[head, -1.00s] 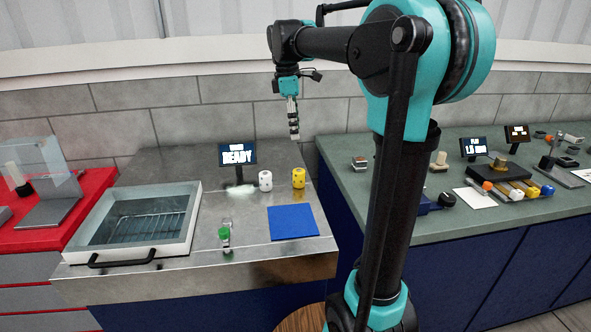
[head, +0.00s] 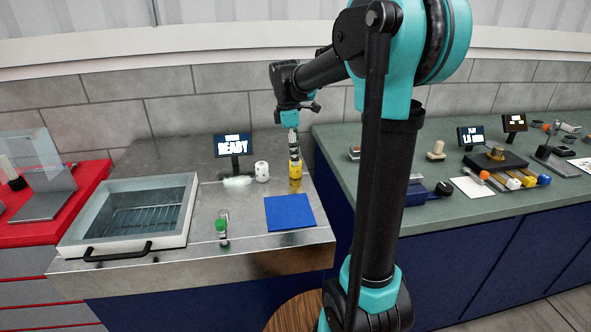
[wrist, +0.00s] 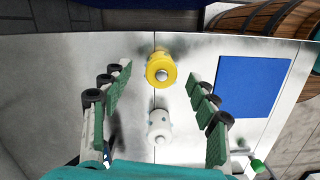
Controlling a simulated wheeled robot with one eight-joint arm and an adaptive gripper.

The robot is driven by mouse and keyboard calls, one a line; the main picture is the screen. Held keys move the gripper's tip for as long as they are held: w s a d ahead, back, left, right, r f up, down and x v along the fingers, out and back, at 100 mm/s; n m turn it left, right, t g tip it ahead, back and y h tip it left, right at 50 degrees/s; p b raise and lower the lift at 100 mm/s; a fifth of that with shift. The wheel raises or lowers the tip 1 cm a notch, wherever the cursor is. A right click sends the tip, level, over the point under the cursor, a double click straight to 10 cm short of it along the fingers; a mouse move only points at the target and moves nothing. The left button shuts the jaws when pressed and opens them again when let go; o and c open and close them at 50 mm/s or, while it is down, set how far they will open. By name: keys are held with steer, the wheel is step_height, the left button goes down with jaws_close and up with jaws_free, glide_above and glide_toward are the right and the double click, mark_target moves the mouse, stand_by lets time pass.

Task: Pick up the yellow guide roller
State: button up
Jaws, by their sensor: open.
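The yellow guide roller (head: 295,184) stands upright on the steel counter, behind the blue mat. In the wrist view the yellow roller (wrist: 161,68) shows from above, with a pale pin at its middle. My gripper (head: 295,163) is right above it in the head view, pointing down. In the wrist view my gripper (wrist: 160,92) is open, with one finger on each side and the yellow roller between and slightly beyond the fingertips. The fingers do not visibly touch it. Its top is partly hidden by my gripper in the head view.
A white roller (head: 262,171) stands close to the left of the yellow one. A blue mat (head: 289,212) lies in front. A small green-topped fitting (head: 222,226), a READY screen (head: 233,146) and an open metal tray (head: 190,215) are further left.

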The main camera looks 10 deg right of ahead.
mark_target(296, 169)
step_height(296, 169, down, 5)
steer(key=shift+s+r, duration=0.1)
steer(key=shift+s, duration=0.05)
jaws_close()
stand_by(0.4)
